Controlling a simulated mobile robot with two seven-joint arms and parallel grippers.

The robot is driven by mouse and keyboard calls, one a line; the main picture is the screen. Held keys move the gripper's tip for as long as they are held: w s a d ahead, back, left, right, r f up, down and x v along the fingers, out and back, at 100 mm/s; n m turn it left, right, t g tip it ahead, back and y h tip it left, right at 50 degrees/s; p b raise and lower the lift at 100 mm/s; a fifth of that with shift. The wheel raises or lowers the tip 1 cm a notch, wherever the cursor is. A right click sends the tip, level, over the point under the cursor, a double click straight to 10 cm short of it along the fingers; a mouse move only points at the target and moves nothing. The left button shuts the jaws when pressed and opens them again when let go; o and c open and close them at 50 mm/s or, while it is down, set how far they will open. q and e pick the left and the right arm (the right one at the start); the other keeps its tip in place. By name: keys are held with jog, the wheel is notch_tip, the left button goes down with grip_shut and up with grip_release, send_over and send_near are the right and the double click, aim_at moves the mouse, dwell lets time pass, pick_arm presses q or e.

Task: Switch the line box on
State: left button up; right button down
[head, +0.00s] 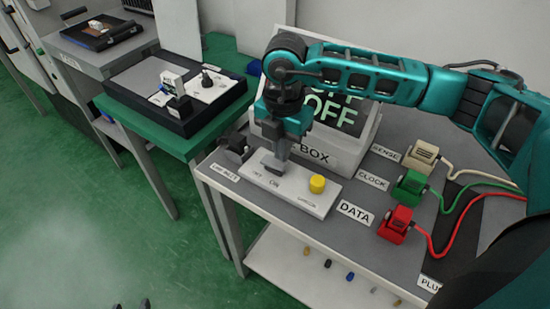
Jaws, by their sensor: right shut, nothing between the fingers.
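The line box (318,153) is a pale housing at the back of the grey table, with a dark sloped screen (345,117) reading OFF. In front of it lies a white switch plate (290,190) with small printed labels and a yellow round knob (317,184) near its right end. My right gripper (274,166) is shut and empty, pointing down over the left half of the plate. It covers part of the plate, and I cannot tell whether it touches anything there. Two small dark tips at the bottom edge may be my left gripper; too little shows.
Red (396,224), green (410,187) and beige (424,156) plugs with cables stand on the right. A small dark fixture (236,149) sits left of the plate. A green table (150,123) at left carries a black tray (215,117). Small coloured items lie on the lower shelf.

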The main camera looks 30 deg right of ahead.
jog(key=shift+f+b, duration=0.95)
jog(key=shift+f, duration=0.25)
dwell(0.6)
jog(key=shift+r, duration=0.1)
jog(key=shift+r+p, duration=2.65)
jog(key=shift+r, duration=0.85)
jog(key=shift+f, duration=0.1)
